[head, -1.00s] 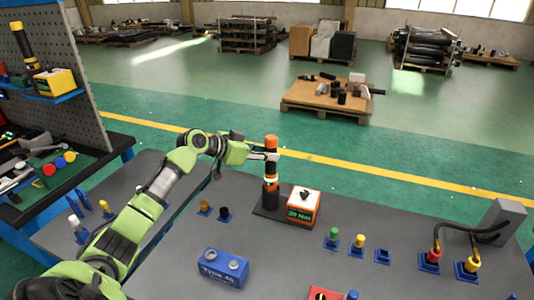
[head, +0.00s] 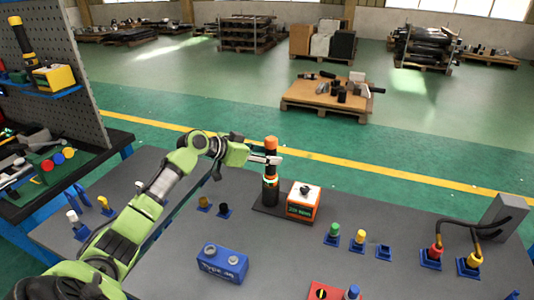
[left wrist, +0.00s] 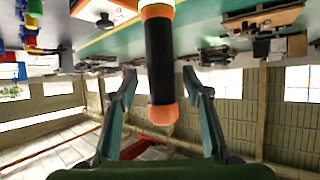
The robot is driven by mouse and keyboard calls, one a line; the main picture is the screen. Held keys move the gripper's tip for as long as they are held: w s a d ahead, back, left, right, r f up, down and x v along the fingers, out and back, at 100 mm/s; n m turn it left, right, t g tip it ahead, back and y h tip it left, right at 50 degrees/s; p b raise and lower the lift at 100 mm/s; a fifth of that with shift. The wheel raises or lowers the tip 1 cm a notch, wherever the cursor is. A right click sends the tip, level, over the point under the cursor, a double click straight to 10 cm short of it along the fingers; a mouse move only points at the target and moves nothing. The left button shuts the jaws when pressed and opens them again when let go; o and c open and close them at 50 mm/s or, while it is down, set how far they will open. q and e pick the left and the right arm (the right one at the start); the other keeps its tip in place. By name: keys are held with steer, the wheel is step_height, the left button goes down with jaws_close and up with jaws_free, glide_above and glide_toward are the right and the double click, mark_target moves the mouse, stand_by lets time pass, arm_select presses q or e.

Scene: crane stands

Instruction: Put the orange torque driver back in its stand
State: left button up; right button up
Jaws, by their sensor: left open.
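The orange and black torque driver (head: 270,190) stands upright on the dark stand base (head: 275,212), beside the orange and white box with a display (head: 303,203). Its lower end meets the stand; the exact seating is too small to tell. My left gripper (head: 271,159) is open, with its fingers at the upper part of the driver. In the left wrist view, the driver (left wrist: 160,58) shows between the spread fingers (left wrist: 163,92), with visible gaps on both sides. Its orange end cap points toward the palm. My right gripper is not in view.
A blue block (head: 222,264) lies in front on the grey table (head: 290,255). Small blue holders with coloured pieces (head: 358,240) stand right of the stand. A grey bracket with cables (head: 502,217) is at the far right. A pegboard bench (head: 70,190) is at the left.

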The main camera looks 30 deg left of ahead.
arm_select(q)
steer(key=p+v, duration=0.1)
steer(key=v, duration=0.4)
steer(key=shift+r, duration=0.15)
stand_by(0.3)
steer(key=v, duration=1.2)
